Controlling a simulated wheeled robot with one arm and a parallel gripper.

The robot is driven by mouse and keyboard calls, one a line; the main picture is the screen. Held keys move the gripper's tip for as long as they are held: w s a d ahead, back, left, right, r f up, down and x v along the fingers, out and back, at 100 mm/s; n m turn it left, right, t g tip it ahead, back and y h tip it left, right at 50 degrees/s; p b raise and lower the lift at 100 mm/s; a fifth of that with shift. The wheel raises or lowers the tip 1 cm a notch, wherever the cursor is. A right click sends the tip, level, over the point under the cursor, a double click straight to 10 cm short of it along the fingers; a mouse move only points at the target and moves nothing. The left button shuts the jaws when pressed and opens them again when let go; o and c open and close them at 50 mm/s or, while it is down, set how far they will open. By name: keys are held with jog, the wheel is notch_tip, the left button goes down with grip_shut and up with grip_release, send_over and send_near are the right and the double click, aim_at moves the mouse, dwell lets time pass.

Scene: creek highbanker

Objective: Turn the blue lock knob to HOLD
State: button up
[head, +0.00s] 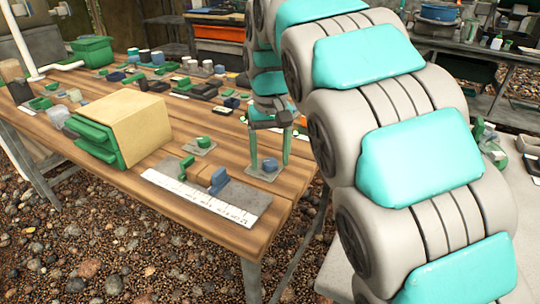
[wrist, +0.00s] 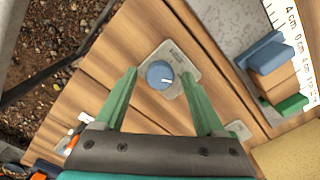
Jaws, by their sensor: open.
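The blue lock knob (wrist: 159,75) is a round blue dial with a white pointer mark, on a grey square plate (wrist: 183,58) on the wooden table. In the wrist view the pointer aims to the right. The plate's lettering is too small to read. In the head view the blue knob (head: 269,165) sits near the table's right edge, between my gripper's fingertips. My gripper (head: 269,164) points down with its green fingers open. In the wrist view its fingers (wrist: 160,84) lie on both sides of the knob, with visible gaps and nothing held.
A green knob on a plate (head: 203,142) stands just left of the blue one. A ruler board (head: 207,200) with a blue block (head: 218,178) lies at the front edge. A tan box (head: 153,121) with green parts stands farther left. Several small parts cover the table's back.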

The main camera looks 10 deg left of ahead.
aim_at(270, 161)
jog(key=shift+r+p, duration=0.55)
jog(key=shift+r, duration=3.45)
jog(key=shift+f, duration=0.1)
